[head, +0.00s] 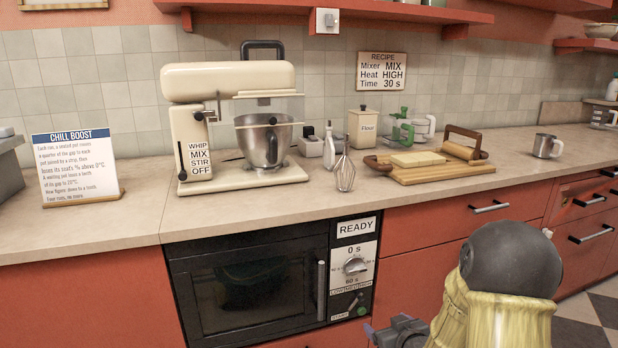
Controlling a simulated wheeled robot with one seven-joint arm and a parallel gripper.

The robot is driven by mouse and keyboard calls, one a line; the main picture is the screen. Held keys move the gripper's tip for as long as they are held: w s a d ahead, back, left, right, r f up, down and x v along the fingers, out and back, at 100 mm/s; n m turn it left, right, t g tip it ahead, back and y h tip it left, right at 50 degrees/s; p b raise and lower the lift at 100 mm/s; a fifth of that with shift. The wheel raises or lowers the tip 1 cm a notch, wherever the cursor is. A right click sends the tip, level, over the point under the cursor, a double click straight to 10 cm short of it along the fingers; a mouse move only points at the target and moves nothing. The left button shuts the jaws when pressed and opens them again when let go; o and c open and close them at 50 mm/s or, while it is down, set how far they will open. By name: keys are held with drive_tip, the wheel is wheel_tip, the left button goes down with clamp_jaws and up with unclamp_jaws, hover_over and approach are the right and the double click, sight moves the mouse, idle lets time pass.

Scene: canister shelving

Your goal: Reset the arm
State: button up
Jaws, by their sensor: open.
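My arm shows at the lower right, in front of the red drawers, with a dark rounded joint and pale yellow links. My gripper (385,332) is at the bottom edge, partly cut off by the frame, just right of the microwave's lower corner. It is open, and I see nothing held in it. It is below the counter level and appears apart from the counter and the things on it.
The counter (330,203) holds a cream mixer (230,80) with a steel bowl, a whisk (345,172), a flour canister (364,128), a wooden board (440,171) and a metal mug (546,146). A microwave (250,290) reading READY is below. A CHILL BOOST card (75,165) stands left.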

drive_tip(key=s+a+r+m+g+h, duration=0.15)
drive_tip(key=s+g, duration=0.35)
drive_tip(key=s, duration=0.6)
drive_tip(key=s+a+r+m+g+h, duration=0.1)
drive_tip(key=s+a+m+g, duration=0.3)
drive_tip(key=s, duration=0.7)
wheel_tip(320, 180, up, 34)
drive_tip(key=d+n+g+p, duration=0.1)
drive_tip(key=n+p, duration=0.1)
drive_tip(key=p, duration=3.2)
drive_tip(key=shift+d+r, duration=0.15)
drive_tip(key=shift+r, duration=0.05)
drive_tip(key=shift+c, duration=0.2)
